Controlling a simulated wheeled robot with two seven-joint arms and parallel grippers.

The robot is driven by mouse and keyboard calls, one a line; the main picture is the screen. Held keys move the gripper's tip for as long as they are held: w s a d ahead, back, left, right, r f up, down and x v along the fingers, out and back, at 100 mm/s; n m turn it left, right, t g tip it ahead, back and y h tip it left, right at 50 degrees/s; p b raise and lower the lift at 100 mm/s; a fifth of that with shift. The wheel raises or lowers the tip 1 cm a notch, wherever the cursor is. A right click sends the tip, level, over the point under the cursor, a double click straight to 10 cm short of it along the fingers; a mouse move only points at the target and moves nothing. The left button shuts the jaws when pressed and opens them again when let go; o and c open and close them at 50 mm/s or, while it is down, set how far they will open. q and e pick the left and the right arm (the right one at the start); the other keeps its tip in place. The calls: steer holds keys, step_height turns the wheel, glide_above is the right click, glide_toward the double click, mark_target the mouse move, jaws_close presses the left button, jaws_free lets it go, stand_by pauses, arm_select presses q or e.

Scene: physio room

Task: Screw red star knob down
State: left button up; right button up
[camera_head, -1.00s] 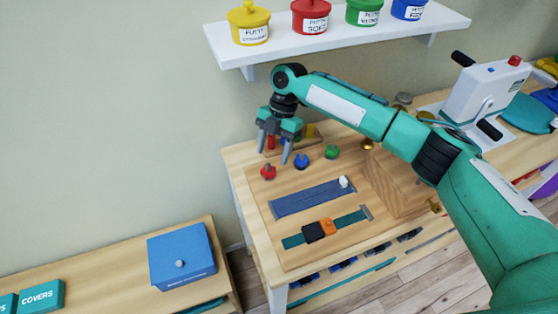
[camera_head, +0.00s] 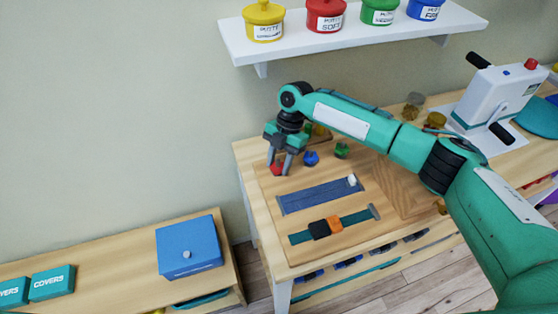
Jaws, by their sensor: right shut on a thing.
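The red star knob (camera_head: 278,170) sits near the left edge of the wooden board (camera_head: 269,217) on the table. My right gripper (camera_head: 280,171) points down over it and is shut on it, with a finger on either side. The fingers hide part of the knob, and its thread cannot be seen. My left gripper is not in view.
A blue knob (camera_head: 311,158) and a green knob (camera_head: 342,150) stand to the right of the red one. A white shelf (camera_head: 350,36) with putty tubs hangs above.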

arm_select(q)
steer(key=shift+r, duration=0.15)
